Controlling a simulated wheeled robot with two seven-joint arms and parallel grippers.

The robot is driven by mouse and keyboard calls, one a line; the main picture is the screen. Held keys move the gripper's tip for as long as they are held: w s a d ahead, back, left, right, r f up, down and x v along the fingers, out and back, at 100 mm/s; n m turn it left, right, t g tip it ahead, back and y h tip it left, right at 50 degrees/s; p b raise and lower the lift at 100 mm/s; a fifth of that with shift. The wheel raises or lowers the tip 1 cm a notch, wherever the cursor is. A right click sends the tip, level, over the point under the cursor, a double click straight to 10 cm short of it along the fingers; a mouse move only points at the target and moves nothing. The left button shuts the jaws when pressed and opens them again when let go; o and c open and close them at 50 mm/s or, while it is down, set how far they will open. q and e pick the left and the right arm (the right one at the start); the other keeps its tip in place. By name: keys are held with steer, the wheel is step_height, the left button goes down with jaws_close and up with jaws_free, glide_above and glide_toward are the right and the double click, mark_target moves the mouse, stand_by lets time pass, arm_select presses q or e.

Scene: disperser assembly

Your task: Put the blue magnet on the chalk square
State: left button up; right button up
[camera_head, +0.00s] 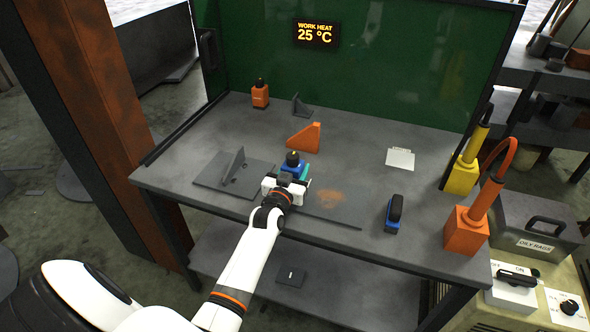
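A small blue-teal block with a black knob (293,160), which looks like the blue magnet, is on the bench by my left gripper. A second blue-based piece with a black top (393,215) stands near the bench's front edge, to the right. A white square (400,158), which looks like the chalk square, lies on the right half of the bench. My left gripper (287,184) is right at the near side of the blue-teal block. Its wrist hides the fingertips, so I cannot tell whether it is shut on the block. My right gripper is out of view.
A grey plate with an upright fin (233,167) is left of my gripper, and an orange wedge (304,137) is behind it. An orange block with a black knob (260,95) stands at the back left. Yellow (463,176) and orange (466,232) tools stand at the right edge.

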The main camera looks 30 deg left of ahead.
arm_select(q)
steer(key=o, duration=0.4)
steer(key=shift+o, duration=0.2)
steer(key=shift+r, duration=0.1)
steer(key=shift+s+d, duration=0.1)
steer(key=shift+s, duration=0.05)
steer(key=v, duration=1.1)
steer(key=shift+s, duration=0.35)
